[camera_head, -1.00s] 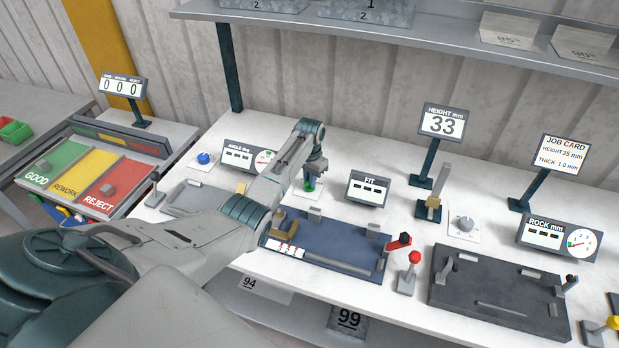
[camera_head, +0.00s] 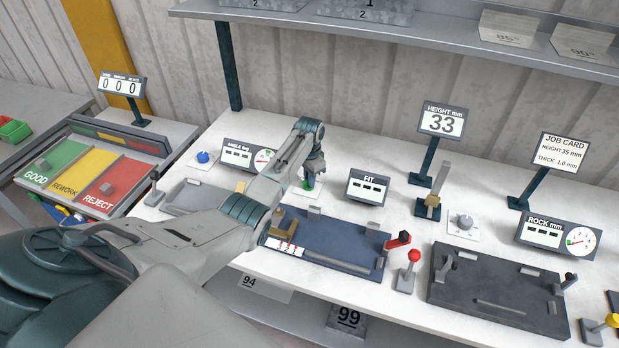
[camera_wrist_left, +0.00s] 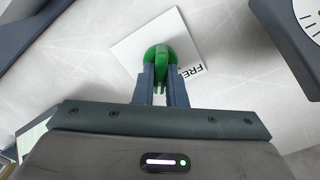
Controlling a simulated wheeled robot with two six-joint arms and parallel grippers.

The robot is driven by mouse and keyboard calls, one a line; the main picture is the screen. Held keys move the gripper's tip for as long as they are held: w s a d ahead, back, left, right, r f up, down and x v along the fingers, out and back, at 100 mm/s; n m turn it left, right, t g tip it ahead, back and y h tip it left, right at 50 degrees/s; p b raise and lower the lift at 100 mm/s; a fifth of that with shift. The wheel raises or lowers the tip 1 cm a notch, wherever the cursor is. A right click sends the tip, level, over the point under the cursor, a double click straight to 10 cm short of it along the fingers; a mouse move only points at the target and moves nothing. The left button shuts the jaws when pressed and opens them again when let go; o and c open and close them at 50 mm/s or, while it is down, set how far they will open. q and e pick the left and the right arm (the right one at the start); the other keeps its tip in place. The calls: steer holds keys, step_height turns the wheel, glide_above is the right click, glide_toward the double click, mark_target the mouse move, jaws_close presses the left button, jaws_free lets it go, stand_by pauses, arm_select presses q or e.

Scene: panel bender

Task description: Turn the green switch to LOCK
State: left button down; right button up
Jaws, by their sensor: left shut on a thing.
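The green switch (camera_head: 309,184) sits on a small white plate (camera_head: 300,192) on the bench, left of the FIT display. In the left wrist view the round green switch (camera_wrist_left: 158,60) shows on its white plate (camera_wrist_left: 128,50). Part of a label reading "FRE" shows at the plate's lower right; the rest is hidden, and no LOCK marking is visible. My left gripper (camera_head: 312,175) points down over the switch. In the wrist view its fingers (camera_wrist_left: 160,85) are shut on the switch's raised grip. My right gripper is not in view.
The FIT display (camera_head: 368,187) stands just right of the switch and the ANGLE gauge (camera_head: 248,156) to its left. A dark blue fixture (camera_head: 335,240) with a brass angle piece lies in front. A red-knobbed lever (camera_head: 413,256) stands farther right. The bench behind the switch is clear.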

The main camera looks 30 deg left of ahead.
arm_select(q)
steer(key=c, duration=1.5)
jaws_free()
steer(key=shift+w+r, duration=0.1)
steer(key=shift+r+b, duration=1.8)
steer(key=shift+r, duration=3.6)
